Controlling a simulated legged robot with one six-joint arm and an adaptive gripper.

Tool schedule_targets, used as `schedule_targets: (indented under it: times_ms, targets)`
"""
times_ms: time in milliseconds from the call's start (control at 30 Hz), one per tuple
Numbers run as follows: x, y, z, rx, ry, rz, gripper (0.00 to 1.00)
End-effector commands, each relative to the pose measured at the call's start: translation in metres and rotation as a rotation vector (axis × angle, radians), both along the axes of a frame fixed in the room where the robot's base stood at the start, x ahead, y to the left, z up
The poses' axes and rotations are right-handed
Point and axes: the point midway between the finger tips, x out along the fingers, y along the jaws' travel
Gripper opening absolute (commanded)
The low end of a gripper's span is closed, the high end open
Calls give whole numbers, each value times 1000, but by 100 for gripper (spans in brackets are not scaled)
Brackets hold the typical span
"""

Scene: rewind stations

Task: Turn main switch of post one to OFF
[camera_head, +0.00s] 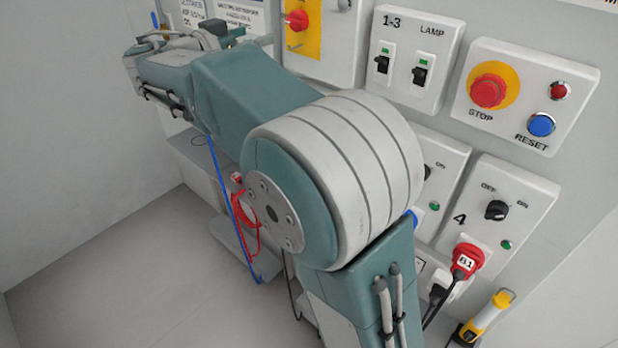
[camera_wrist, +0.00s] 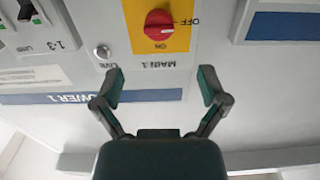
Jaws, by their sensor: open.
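The main switch of post one is a red rotary knob (camera_wrist: 159,23) on a yellow plate (camera_wrist: 177,43), on a grey panel marked MAIN 1. The wrist view shows it upside down, with OFF to the right of the knob and ON below it. The knob's exact setting is hard to tell. In the head view a red knob (camera_head: 296,20) on a yellow plate shows at the top, right of my gripper. My gripper (camera_wrist: 160,86) is open and empty. Its fingertips are apart, lower in the wrist view than the knob and not touching it.
A small round lamp marked LIVE (camera_wrist: 102,52) and a black switch (camera_wrist: 27,10) sit left of the knob in the wrist view. A red STOP button (camera_head: 488,91), blue RESET button (camera_head: 541,124) and several switches fill the wall. Red and blue cables hang below my arm.

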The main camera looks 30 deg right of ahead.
Motion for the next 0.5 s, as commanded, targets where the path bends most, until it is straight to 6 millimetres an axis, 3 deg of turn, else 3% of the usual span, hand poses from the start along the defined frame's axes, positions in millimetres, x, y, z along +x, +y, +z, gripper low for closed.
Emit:
schedule_targets:
  times_ms: [500]
  targets:
    - [-70,-25,-45,218,397,65,93]
